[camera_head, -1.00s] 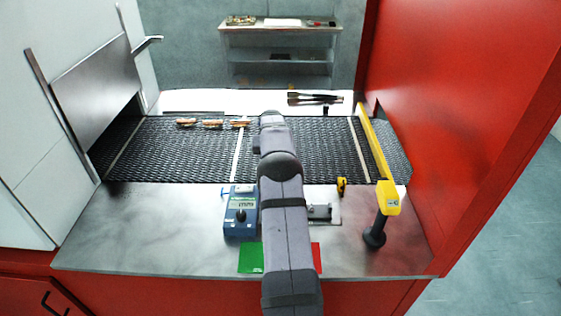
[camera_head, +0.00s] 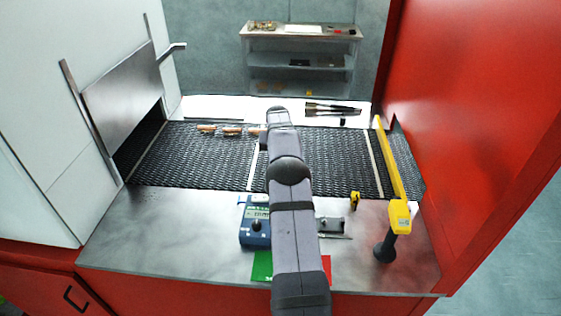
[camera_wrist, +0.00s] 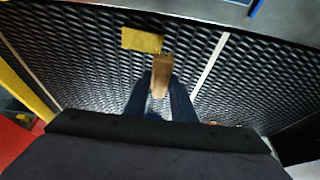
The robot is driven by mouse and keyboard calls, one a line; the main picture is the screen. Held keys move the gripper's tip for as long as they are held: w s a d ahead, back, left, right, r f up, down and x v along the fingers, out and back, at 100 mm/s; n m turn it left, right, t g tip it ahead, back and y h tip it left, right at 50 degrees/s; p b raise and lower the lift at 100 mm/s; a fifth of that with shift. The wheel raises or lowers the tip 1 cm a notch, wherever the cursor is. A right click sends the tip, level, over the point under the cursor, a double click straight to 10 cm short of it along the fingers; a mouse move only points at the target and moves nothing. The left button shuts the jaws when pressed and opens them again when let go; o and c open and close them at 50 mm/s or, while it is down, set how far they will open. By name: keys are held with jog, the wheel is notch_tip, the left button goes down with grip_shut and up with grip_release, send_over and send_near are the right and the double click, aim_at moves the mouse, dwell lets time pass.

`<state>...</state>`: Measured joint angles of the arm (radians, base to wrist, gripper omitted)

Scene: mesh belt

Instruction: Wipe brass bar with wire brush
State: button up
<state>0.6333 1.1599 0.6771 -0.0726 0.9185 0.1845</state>
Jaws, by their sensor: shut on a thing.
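In the wrist view a flat, gold-coloured brass bar (camera_wrist: 142,40) lies on the dark mesh belt (camera_wrist: 85,50). My gripper (camera_wrist: 161,92) is shut on a tan, wood-like block, which I take to be the wire brush (camera_wrist: 161,70). The brush's far end is close to the bar's lower right corner in the picture; whether they touch I cannot tell. Its bristles are not clearly visible. In the head view my arm hides the gripper, the brush and the bar.
Several copper-coloured pieces (camera_head: 231,130) lie on the belt left of my arm. A blue meter (camera_head: 255,228) stands on the front ledge. A yellow bar (camera_head: 390,165) crosses the belt at right, beside a black post (camera_head: 384,248). Dark-tipped brushes (camera_head: 330,108) lie behind the belt.

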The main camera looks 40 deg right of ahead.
notch_tip(320, 180, up, 2)
jog(key=shift+p, duration=0.45)
jog(key=shift+a, duration=0.1)
dwell(0.3)
jog(key=shift+w+a, duration=0.2)
jog(key=shift+a, duration=0.1)
jog(key=a+n+t+y+b, duration=0.1)
jog(key=a+n+y+b, duration=0.3)
jog(key=a, duration=1.8)
jog(key=s+a+f+n, duration=0.1)
jog(key=s+a+n, duration=0.1)
jog(key=s+a, duration=0.5)
jog(key=s+a+f+n, duration=0.1)
jog(key=s+a+n, duration=0.2)
jog(key=s+a, duration=0.4)
jog(key=a+b, duration=0.1)
jog(key=a, duration=0.3)
jog(key=shift+s+a+f+h, duration=0.15)
jog(key=shift+a+h, duration=0.25)
